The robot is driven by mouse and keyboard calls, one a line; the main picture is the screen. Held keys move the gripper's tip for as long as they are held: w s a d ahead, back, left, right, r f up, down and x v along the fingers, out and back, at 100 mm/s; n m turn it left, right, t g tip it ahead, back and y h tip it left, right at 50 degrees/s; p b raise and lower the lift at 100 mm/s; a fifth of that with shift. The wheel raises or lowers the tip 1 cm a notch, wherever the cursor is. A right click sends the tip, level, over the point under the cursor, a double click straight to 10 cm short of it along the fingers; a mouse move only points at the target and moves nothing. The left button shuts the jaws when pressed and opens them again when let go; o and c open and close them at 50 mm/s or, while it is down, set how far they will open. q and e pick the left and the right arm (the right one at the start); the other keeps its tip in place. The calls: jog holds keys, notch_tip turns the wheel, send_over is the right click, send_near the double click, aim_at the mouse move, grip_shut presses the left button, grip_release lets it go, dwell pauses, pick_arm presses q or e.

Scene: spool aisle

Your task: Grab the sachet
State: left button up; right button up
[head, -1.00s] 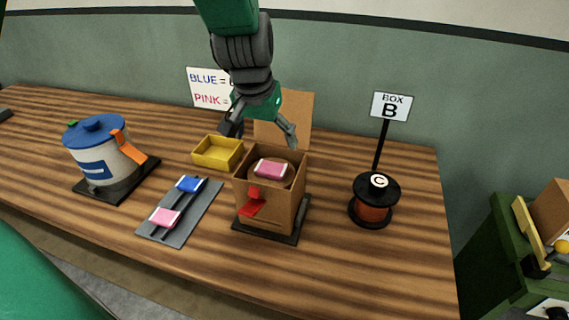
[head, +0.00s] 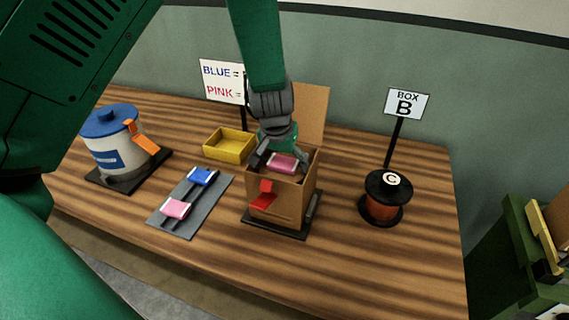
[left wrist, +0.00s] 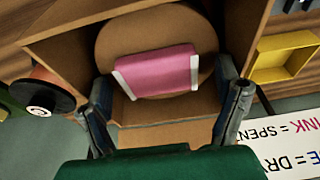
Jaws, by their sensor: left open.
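The pink sachet (head: 283,162) with pale ends lies in the open brown cardboard box (head: 275,203). In the left wrist view the sachet (left wrist: 156,72) rests on a round brown disc (left wrist: 113,42) inside the box. My left gripper (head: 279,170) is open and empty at the box mouth, its fingers pointing down on either side of the sachet. In the left wrist view its fingers (left wrist: 165,102) are spread wider than the sachet, near its front edge; contact cannot be told. My right gripper is not in view.
The box's raised flap (head: 312,108) stands behind the gripper. A yellow tray (head: 230,157), a grey mat (head: 183,221) with blue and pink pieces, and a blue-lidded pot (head: 112,150) are left. A spool marked C (head: 383,205) and BOX B sign (head: 407,104) are right.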

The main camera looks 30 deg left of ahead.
pick_arm(q)
jog(key=shift+a, duration=0.2)
jog(key=shift+s, duration=0.1)
jog(key=c, duration=0.7)
jog(key=shift+d, duration=0.15)
jog(key=c, duration=0.5)
jog(key=shift+o, duration=0.2)
jog(key=shift+d+r, duration=0.1)
jog(key=shift+d, duration=0.1)
